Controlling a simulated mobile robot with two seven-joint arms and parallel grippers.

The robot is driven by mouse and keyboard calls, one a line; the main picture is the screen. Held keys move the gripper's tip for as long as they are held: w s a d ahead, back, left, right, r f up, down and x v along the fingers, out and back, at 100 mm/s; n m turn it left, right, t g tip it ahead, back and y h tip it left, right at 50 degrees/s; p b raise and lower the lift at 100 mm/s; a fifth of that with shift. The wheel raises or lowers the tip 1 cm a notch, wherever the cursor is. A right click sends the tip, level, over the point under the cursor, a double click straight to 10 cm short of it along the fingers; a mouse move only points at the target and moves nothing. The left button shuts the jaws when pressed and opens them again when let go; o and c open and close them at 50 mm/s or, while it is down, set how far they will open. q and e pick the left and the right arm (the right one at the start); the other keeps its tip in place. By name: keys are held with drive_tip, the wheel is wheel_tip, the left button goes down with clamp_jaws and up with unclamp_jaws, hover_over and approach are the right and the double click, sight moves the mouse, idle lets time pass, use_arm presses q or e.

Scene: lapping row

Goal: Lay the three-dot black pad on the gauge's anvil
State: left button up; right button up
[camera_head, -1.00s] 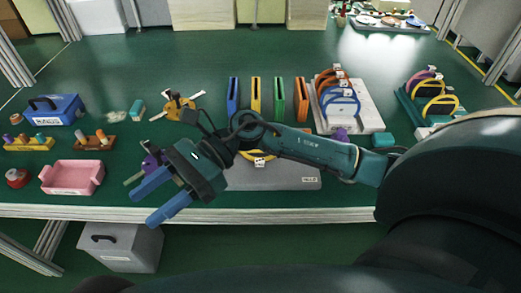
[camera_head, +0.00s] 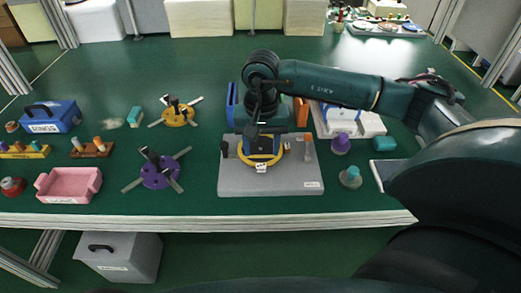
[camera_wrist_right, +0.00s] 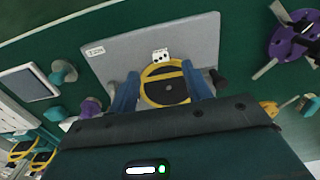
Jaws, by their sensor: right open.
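A yellow ring (camera_head: 280,158) with a crossbar lies on the grey plate (camera_head: 235,182); it also shows in the right wrist view (camera_wrist_right: 146,86). Dark surface shows inside the ring, and a white tag (camera_wrist_right: 160,56) with black dots sits at its edge. I cannot tell whether this dark part is the three-dot pad. My right gripper (camera_head: 262,148) points down over the ring. In the right wrist view its blue fingers (camera_wrist_right: 162,78) are open, one on each side of the ring, with nothing visibly held. I cannot clearly identify the gauge or anvil. My left gripper is out of view.
A purple spoked piece (camera_head: 159,172) and a yellow one (camera_head: 178,112) stand left of the plate. A pink tray (camera_head: 70,186) and blue box (camera_head: 50,116) are farther left. Purple (camera_head: 341,144) and teal-grey (camera_head: 350,178) knobs stand right of the plate.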

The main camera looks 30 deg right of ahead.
sight(261, 166)
drive_tip(key=shift+f+p, duration=0.55)
drive_tip(key=shift+f, duration=2.5)
drive_tip(key=shift+c, duration=0.4)
clamp_jaws()
drive_tip(key=shift+r, duration=0.1)
